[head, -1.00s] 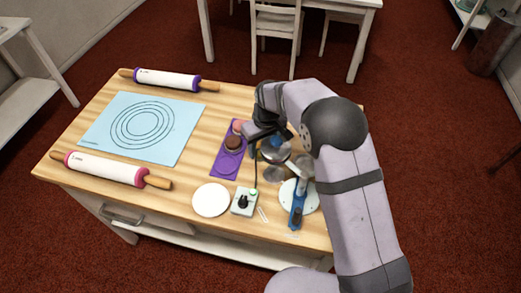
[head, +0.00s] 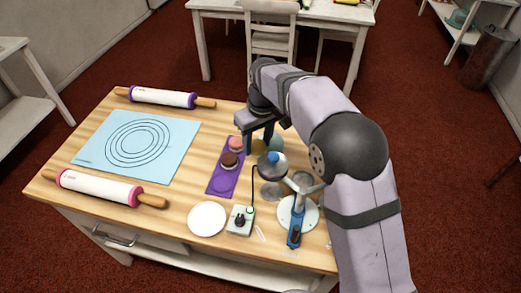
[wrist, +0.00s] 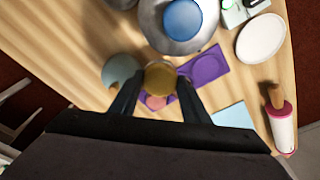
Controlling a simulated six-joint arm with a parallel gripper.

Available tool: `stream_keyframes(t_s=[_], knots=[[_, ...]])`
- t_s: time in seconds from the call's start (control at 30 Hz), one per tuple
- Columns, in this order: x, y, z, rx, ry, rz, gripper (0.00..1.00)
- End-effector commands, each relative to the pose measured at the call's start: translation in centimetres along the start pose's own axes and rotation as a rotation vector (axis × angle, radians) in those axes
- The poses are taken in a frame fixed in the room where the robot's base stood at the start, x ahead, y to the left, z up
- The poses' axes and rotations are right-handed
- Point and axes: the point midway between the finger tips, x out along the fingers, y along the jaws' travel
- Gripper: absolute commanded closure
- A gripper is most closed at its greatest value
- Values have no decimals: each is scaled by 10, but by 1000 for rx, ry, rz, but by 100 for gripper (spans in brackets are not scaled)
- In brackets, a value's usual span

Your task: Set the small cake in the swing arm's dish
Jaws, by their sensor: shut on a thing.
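My gripper (head: 260,136) is shut on a small round golden-yellow cake (head: 258,146), near the far edge of the table. In the wrist view the cake (wrist: 160,77) sits between my two fingers. A grey metal dish (head: 271,171) holds or carries a round blue piece (head: 272,157). Both show large in the wrist view, the dish (wrist: 155,38) under the blue piece (wrist: 183,20), beyond my fingertips. The swing-arm stand (head: 294,236) has a blue post on a white round base (head: 311,216), with pale arms reaching toward the dishes. Which dish each arm carries is unclear.
A pink cake (head: 236,143) and a brown cake (head: 229,159) stand on a purple mat (head: 222,186). A teal round thing (head: 276,144) is right of my gripper. A control box (head: 240,220) and white plate (head: 207,219) lie in front. Rolling pins and a blue mat are left.

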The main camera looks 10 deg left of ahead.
Motion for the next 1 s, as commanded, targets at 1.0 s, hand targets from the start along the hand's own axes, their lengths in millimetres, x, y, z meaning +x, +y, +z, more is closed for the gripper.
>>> stream_keyframes(t_s=[1.0], knots=[[-69, 98, 107, 222, -3, 31, 82]])
